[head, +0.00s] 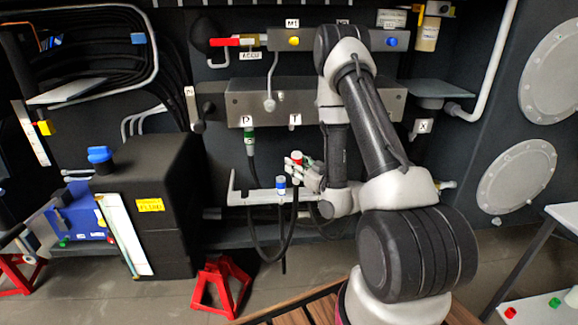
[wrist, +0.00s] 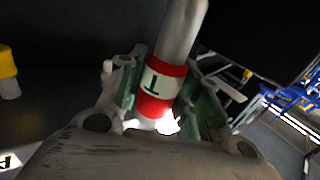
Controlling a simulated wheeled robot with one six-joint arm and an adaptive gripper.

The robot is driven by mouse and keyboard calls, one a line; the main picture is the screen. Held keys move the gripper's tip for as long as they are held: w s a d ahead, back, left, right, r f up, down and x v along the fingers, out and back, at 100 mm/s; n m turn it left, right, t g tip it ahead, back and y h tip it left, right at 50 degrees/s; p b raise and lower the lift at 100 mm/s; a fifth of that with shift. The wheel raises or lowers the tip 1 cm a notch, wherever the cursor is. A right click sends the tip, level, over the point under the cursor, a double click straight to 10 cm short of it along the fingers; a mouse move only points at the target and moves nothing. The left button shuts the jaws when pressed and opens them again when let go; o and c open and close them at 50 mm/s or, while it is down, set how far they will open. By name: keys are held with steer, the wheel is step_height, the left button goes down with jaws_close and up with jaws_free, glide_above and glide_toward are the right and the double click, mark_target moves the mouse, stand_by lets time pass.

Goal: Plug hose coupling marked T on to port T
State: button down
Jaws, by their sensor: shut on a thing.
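The hose coupling marked T (head: 297,157) has a red band and is in my gripper (head: 301,171), upright in the head view. In the wrist view the T coupling (wrist: 158,88) shows its metal body and red band with a white T label between the green finger pads of my gripper (wrist: 166,98). The jaws are shut on it. The T label (head: 295,120) is on the lower edge of the grey manifold (head: 275,100), above and apart from the coupling. The opening of port T cannot be made out.
A green-banded coupling (head: 249,137) hangs at port P. A blue-banded coupling (head: 281,184) stands in the light grey holder bracket (head: 243,196), left of my gripper. Black hoses (head: 258,243) loop below. A black tank (head: 160,200) stands at left; a red stand (head: 220,285) is on the floor.

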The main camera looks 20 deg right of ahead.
stand_by(0.3)
steer(key=shift+f, duration=1.15)
steer(key=shift+w+d, duration=0.1)
steer(key=w+d, duration=0.2)
steer(key=w, duration=0.5)
steer(key=w+d, duration=0.3)
steer(key=w, duration=0.5)
steer(key=shift+w, duration=0.25)
steer(key=shift+r, duration=0.15)
steer(key=shift+r, duration=1.05)
steer(key=shift+r, duration=1.75)
